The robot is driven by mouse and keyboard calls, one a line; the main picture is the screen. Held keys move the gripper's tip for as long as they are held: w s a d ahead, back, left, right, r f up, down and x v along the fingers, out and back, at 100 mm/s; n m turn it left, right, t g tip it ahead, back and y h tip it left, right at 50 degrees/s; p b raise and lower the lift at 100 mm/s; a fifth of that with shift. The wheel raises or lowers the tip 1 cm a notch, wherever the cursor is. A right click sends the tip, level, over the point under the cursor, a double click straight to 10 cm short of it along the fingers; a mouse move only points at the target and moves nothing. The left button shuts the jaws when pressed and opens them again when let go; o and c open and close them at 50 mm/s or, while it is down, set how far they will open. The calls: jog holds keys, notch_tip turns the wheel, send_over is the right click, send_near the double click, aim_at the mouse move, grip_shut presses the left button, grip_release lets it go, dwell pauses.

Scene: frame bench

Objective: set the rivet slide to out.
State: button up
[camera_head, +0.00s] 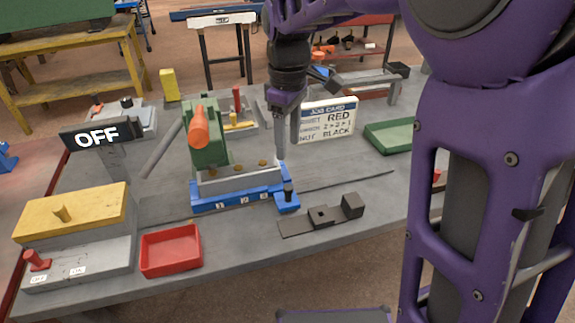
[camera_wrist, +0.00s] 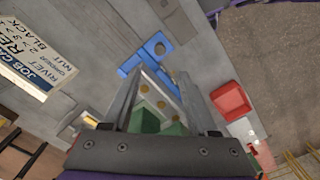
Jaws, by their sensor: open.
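A blue base (camera_head: 235,193) with small numbered labels carries a grey block and a green fixture with an orange part on top. A separate-looking blue tab (camera_head: 290,206) with an upright black knob (camera_head: 288,189) sits at its right end; I take this for the rivet slide, but no label confirms it. The tab (camera_wrist: 155,47) also shows in the wrist view, beyond my fingertips. My gripper (camera_head: 283,150) points down just above and behind the tab, near the right end of the grey block. In the wrist view its fingers (camera_wrist: 162,80) are apart, with nothing held.
A job card (camera_head: 328,120) stands behind right, beside a green tray (camera_head: 388,137). A red tray (camera_head: 171,253) and a yellow-topped box (camera_head: 75,220) with a red switch are front left. An OFF sign (camera_head: 98,135) stands at left. Dark blocks (camera_head: 322,217) lie front right.

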aim_at(288, 187)
notch_tip(288, 187, down, 12)
jog(key=shift+r+b, duration=0.1)
jog(key=shift+b, duration=0.55)
grip_shut()
dwell(1.1)
